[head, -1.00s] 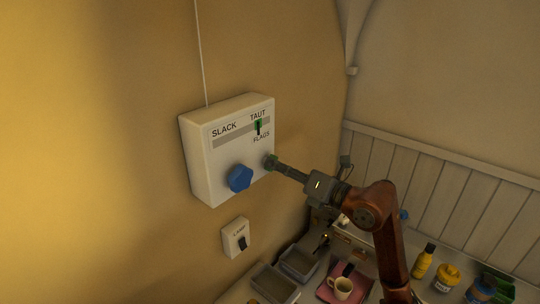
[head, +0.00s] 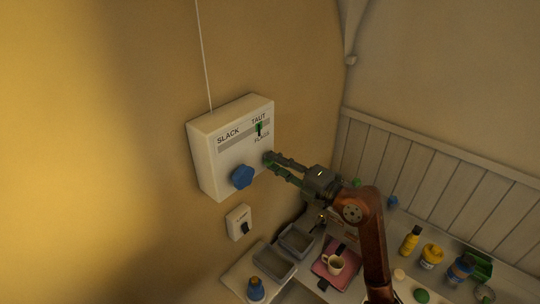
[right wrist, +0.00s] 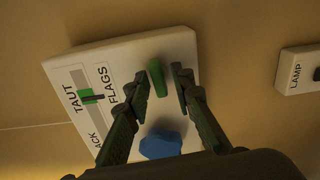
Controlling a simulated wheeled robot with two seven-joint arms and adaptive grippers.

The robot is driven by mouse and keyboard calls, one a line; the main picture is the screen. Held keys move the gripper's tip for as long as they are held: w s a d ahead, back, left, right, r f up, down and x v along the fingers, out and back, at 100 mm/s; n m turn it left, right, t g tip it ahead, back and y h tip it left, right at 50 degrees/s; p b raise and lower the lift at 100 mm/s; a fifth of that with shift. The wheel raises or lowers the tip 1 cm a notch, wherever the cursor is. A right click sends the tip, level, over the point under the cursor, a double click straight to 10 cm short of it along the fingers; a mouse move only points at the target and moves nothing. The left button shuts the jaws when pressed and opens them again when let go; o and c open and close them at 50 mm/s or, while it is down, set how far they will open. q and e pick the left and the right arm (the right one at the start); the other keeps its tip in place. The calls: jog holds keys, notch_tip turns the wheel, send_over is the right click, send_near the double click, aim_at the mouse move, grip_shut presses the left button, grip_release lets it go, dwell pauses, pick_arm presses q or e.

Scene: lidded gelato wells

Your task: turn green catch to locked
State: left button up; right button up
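The green catch (right wrist: 157,78) is a small bar on the front of a white wall box (right wrist: 178,42). In the right wrist view it stands between the two fingers of my right gripper (right wrist: 155,84); I see gaps beside it. In the head view my right gripper (head: 271,160) reaches the box's right edge with its fingers apart and largely hides the catch. A blue knob (head: 242,177) is left of and below it. A green-and-black pointer (head: 258,129) sits at the TAUT end of the slot. No locked marking is readable. My left gripper is not in view.
A small LAMP switch box (head: 238,222) is on the wall below. The counter below holds grey tubs (head: 297,240), a cup (head: 334,264) on a pink tray, and several bottles and jars (head: 432,256). A cord (head: 203,55) runs up from the box.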

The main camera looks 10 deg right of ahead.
jog(key=shift+o, duration=0.3)
jog(key=shift+p+v, duration=0.5)
jog(key=shift+v, duration=2.5)
